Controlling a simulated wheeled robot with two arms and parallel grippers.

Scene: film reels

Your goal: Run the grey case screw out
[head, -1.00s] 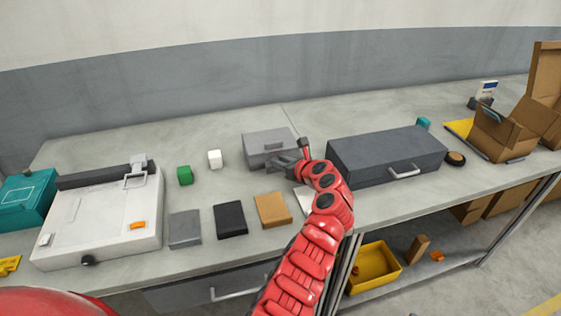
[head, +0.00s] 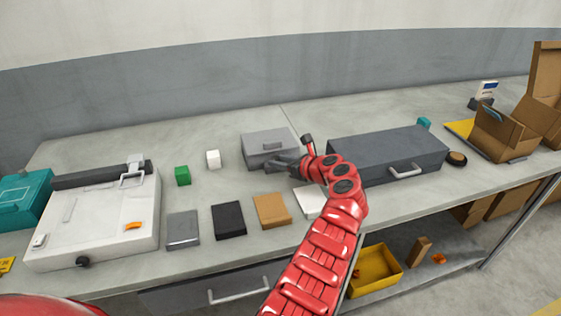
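A small light grey case (head: 266,144) with a grey raised piece on its lid sits on the bench at mid-picture. No screw can be made out; the gripper and wrist cover part of the case's front right. My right gripper is not in view.
A larger dark grey case (head: 388,152) with a handle stands right of my wrist. Green (head: 182,176) and white (head: 213,159) blocks lie left. Flat grey, black (head: 229,220), tan (head: 271,211) and white pieces line the front. A white machine (head: 95,222) stands left, cardboard boxes right.

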